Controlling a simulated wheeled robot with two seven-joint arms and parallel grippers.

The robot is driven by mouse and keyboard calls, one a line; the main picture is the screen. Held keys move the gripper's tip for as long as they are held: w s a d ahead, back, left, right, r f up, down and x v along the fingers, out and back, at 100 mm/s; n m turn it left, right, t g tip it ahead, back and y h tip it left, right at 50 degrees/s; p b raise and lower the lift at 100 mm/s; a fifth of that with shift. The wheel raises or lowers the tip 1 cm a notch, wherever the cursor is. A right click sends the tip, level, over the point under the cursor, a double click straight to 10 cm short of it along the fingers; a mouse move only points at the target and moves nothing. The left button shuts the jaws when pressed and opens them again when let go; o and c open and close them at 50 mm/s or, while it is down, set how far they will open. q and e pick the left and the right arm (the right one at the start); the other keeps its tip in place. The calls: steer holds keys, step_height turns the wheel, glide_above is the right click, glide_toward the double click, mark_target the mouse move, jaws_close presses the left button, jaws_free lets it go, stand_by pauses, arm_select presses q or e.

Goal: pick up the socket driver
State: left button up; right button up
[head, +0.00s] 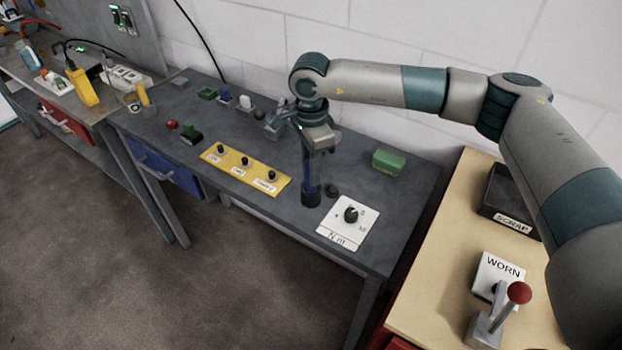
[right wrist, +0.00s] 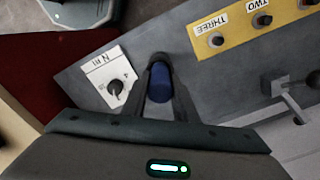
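The socket driver (head: 311,188) has a blue handle and a dark round lower end. It stands upright at the front part of the grey bench. My right gripper (head: 309,172) reaches down over it from above. In the right wrist view the blue handle (right wrist: 160,85) fills the gap between the two fingers, which lie against its sides, so the gripper looks shut on it. The driver's lower end is hidden in that view. Whether it touches the bench is hard to tell. My left gripper is not in view.
A white dial plate marked "N m" (head: 349,222) lies close to the right. A yellow numbered panel (head: 245,169) with knobs is to the left. A green box (head: 388,161) stands behind. A wooden table (head: 442,255) holds a scrap bin (head: 508,205) and a lever.

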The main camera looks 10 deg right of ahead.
jaws_close()
steer(key=shift+r, duration=0.1)
steer(key=shift+w+r, duration=0.1)
steer(key=shift+r, duration=0.35)
step_height(320, 180, up, 17)
steer(key=b, duration=0.6)
